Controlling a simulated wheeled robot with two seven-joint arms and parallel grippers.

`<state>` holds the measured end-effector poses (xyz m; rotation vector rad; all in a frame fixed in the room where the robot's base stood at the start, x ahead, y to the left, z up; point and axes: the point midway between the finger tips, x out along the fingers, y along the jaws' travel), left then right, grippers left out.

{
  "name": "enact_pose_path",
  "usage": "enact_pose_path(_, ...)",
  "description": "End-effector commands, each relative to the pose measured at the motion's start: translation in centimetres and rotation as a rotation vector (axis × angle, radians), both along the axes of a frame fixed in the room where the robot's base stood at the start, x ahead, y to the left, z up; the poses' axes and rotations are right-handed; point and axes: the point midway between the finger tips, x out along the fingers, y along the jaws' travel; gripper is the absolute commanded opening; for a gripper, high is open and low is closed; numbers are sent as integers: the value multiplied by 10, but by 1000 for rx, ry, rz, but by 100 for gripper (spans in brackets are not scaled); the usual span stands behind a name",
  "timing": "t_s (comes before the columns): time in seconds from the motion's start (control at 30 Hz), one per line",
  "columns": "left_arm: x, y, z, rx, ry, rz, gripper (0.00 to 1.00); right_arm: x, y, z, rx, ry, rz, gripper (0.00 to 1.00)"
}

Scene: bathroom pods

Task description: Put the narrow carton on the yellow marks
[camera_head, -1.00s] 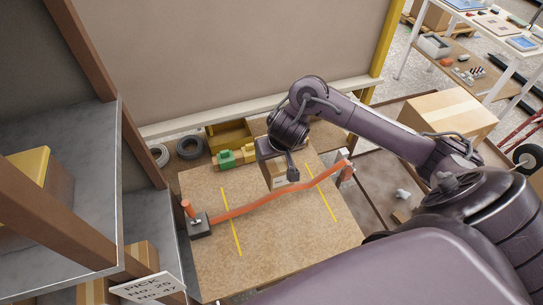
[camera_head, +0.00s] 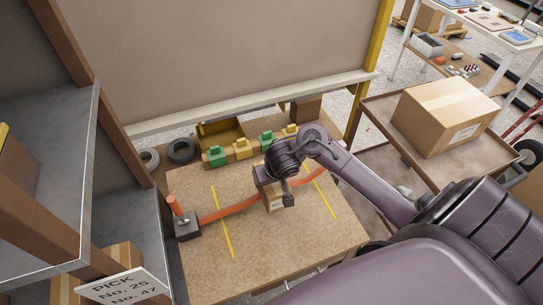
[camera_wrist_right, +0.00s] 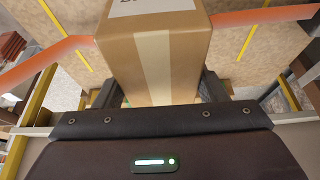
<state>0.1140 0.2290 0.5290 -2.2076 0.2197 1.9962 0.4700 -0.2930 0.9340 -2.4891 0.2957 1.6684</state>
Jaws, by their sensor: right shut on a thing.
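The narrow carton (camera_head: 272,201) is a small brown box with tape and a white label. My right gripper (camera_head: 285,196) is shut on it; in the right wrist view the carton (camera_wrist_right: 155,58) sits between the two fingers. The yellow marks are two thin lines on the tan board, a left line (camera_head: 222,222) and a right line (camera_head: 322,192). In the head view the carton appears between them, across the line of the orange strap. Its underside is hidden, so I cannot tell whether it touches the board. My left gripper is not in view.
The orange strap (camera_head: 228,210) runs across the board (camera_head: 210,270) from a dark-based post (camera_head: 187,226). Green and yellow blocks (camera_head: 241,149) line the board's back edge. Metal shelving (camera_head: 130,225) stands left; a large carton (camera_head: 445,115) stands right. The board's front is bare.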

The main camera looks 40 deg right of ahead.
Motion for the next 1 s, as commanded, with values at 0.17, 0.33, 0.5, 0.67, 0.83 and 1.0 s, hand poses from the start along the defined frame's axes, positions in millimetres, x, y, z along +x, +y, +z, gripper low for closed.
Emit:
enact_pose_path(0.17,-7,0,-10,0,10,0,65,0,0,-15,-1,-1,0,29)
enact_pose_path(0.33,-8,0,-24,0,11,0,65,0,-1,-42,-2,-1,-1,29)
enact_pose_path(0.5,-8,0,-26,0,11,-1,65,1,0,-50,0,-4,-1,29)
enact_pose_path(0.67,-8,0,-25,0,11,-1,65,1,0,-49,1,-3,-1,29)
enact_pose_path(0.83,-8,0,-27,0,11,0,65,1,0,-53,1,-2,-1,29)
enact_pose_path(1.0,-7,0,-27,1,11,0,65,0,0,-53,1,0,-1,84)
